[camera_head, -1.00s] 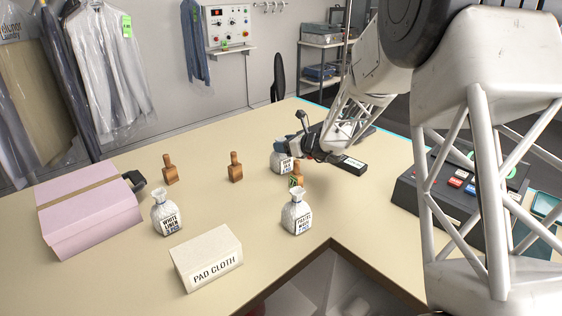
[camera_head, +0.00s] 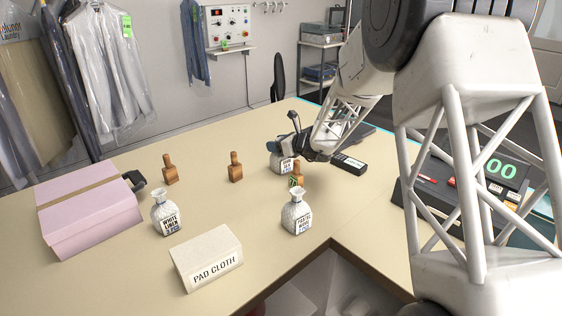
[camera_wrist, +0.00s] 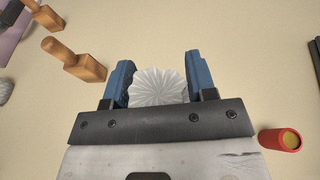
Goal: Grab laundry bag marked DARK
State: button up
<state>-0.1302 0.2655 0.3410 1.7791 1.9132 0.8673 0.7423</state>
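A small white bag (camera_head: 274,163) stands on the counter at the far middle. Its label is small and partly covered; it seems to read DARK, but I cannot read it all. My gripper (camera_head: 285,150) is at this bag's top. In the wrist view, the bag's pleated white top (camera_wrist: 158,87) lies between the two blue fingers of my open gripper (camera_wrist: 156,78). The fingers stand wide apart; whether either touches the bag is unclear. Two similar bags stand nearer: one marked WHITE LINEN (camera_head: 164,214) and one whose label seems to read PASTEL (camera_head: 296,212).
Wooden-handled blocks (camera_head: 170,170) (camera_head: 236,167) stand left of the gripper, and another (camera_head: 298,172) is close by it. A black box (camera_head: 348,164) lies right of it. A pink box (camera_head: 90,218), a PAD CLOTH box (camera_head: 206,258) and a register (camera_head: 470,185) border the counter.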

grip_shut()
jog(key=shift+r, duration=0.1)
notch_tip(320, 180, up, 10)
dwell(0.9)
dwell(0.4)
